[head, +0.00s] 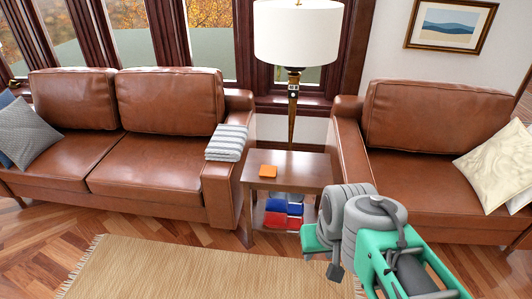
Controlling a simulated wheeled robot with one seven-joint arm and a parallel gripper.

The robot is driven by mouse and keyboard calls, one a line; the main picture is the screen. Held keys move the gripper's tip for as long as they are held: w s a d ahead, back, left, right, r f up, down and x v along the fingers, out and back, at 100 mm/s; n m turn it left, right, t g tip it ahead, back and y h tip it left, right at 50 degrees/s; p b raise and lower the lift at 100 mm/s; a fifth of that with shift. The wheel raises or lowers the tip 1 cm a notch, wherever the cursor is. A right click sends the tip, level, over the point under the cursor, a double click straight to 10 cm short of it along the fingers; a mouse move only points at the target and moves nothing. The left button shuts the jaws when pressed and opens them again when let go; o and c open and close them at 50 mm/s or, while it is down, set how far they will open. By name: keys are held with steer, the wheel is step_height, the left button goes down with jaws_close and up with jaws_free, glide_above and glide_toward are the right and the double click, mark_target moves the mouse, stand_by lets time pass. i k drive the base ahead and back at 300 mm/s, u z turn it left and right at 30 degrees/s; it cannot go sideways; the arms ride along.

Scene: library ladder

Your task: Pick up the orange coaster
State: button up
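My arm, in green and grey, reaches in from the lower right, in front of the right side of the table and apart from the coaster in the picture. I cannot make out gripper fingers on it.
Red and blue items (283,206) sit on the table's lower shelf. A lamp (293,80) rises behind the table. A striped folded blanket (227,142) lies on the left sofa's arm (218,188). The right sofa (424,150) flanks the table. A tan rug (180,268) covers open floor in front.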

mark_target(267, 171)
steer(key=i, duration=1.65)
steer(key=u, duration=2.35)
